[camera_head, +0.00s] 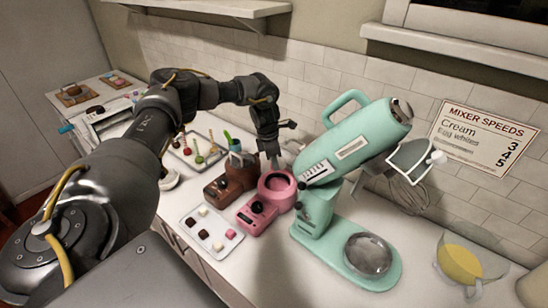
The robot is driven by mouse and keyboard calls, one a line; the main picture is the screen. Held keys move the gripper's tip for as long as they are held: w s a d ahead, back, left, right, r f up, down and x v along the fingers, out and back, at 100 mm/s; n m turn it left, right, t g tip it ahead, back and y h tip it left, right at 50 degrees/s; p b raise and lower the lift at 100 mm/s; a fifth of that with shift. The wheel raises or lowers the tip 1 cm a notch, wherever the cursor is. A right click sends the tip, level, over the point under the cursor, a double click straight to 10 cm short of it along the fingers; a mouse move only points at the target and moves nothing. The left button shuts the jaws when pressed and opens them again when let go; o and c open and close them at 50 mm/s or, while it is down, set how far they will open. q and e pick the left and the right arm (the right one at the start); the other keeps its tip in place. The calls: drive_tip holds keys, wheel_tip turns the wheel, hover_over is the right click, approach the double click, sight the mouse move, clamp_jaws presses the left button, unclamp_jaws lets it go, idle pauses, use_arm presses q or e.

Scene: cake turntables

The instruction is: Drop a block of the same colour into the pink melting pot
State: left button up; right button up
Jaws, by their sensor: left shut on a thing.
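The pink melting pot (257,213) stands on the white counter, its round open bowl at the back and a dark knob at the front. My left gripper (275,163) points down just above the pot's bowl. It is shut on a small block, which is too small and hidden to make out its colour. A white tray (190,228) in front of the pots holds several small blocks, among them a pink block (231,234), with white and brown ones. My right gripper is out of view.
A brown melting pot (217,187) stands left of the pink one. A mint-green stand mixer (345,150) rises close on the right, with a metal bowl (369,254) on its base. A jug of yellow liquid (459,264) is far right. A tray of cake pops (184,153) lies behind.

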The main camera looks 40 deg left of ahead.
use_arm(q)
drive_tip(key=o, duration=1)
drive_tip(key=shift+r+b, duration=0.3)
drive_tip(key=r+b, duration=0.1)
drive_tip(key=r, duration=0.2)
drive_tip(key=r+b, duration=0.1)
drive_tip(key=r, duration=0.2)
drive_tip(key=s+a+r+b, duration=0.1)
drive_tip(key=r, duration=0.3)
drive_tip(key=shift+s, duration=0.1)
